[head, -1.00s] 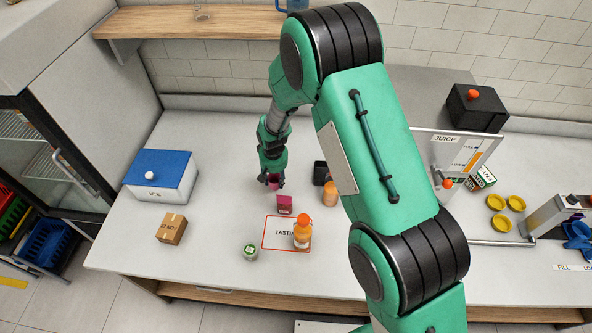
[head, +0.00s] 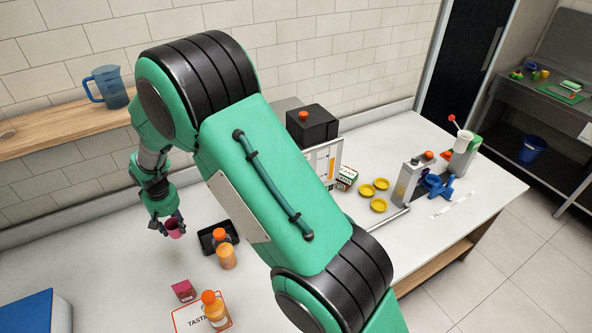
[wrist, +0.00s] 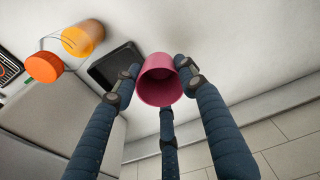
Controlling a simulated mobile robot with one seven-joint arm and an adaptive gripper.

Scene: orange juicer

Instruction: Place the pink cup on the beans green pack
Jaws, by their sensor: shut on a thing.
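The pink cup (head: 175,230) is held in my gripper (head: 168,226) above the white counter, left of my arm in the head view. In the wrist view the cup (wrist: 160,84) sits between my dark fingers, its open mouth showing. My fingers are shut on its sides. The beans green pack (head: 346,178) is a small green and white box on the counter, right of my upper arm and beside the juice dispenser. It stands well apart from the cup and is partly hidden.
An orange bottle (head: 226,256) and a black tray (head: 206,238) lie between the cup and my arm. A magenta box (head: 183,290) and another bottle (head: 215,311) are nearer. Yellow dishes (head: 374,190) lie right of the pack. A blue jug (head: 108,86) stands on the shelf.

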